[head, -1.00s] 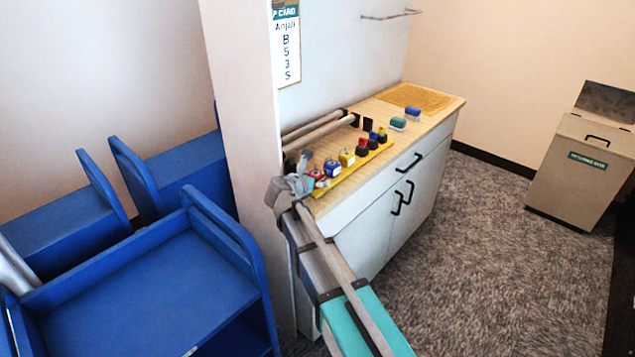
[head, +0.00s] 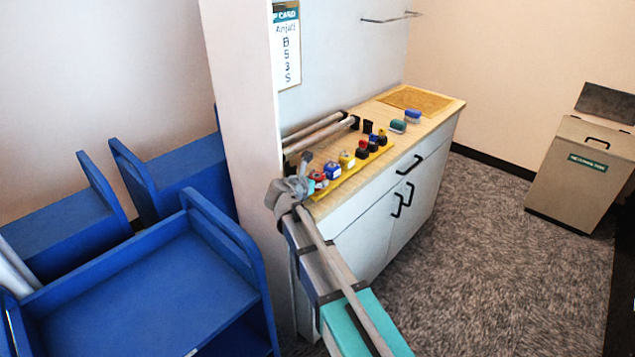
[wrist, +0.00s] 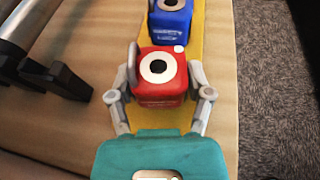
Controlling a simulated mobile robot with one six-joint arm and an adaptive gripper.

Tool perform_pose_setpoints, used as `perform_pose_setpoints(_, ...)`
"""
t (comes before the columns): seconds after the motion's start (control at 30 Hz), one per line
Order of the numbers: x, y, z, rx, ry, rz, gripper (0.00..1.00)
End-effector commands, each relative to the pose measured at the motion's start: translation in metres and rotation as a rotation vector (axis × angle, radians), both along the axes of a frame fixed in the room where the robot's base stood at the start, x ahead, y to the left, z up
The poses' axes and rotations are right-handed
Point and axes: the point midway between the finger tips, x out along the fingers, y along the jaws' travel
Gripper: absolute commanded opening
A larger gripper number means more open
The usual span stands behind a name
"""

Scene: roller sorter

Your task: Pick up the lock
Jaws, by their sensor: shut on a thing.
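The lock is a red block (wrist: 158,80) with a black and white round mark on top, near the middle of the wrist view. In the head view the red lock (head: 318,180) is at the near end of the row, partly hidden by my arm. My gripper (wrist: 162,82) has one finger on each side of the red lock and is shut on it. The lock appears to be still over the yellow strip (wrist: 190,100); whether it touches it I cannot tell. In the head view my gripper (head: 310,182) is at the counter's near end.
A blue block (wrist: 172,22) stands just beyond the red one. Several more coloured blocks (head: 346,160) line the yellow strip on the wooden counter (head: 440,108). Grey rollers (head: 318,130) lie along the wall side. Blue carts (head: 140,300) stand at left.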

Motion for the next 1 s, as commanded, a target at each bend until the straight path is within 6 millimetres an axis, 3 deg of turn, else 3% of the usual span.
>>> perform_pose_setpoints(0.57, 0.0, 0.0, 0.008, 0.0, 0.0, 0.0, 0.11)
perform_pose_setpoints(0.9, 0.0, 0.0, 0.036, 0.0, 0.0, 0.0, 0.11)
perform_pose_setpoints(1.0, -0.011, -0.002, 0.047, -0.001, 0.0, 0.0, 0.11)
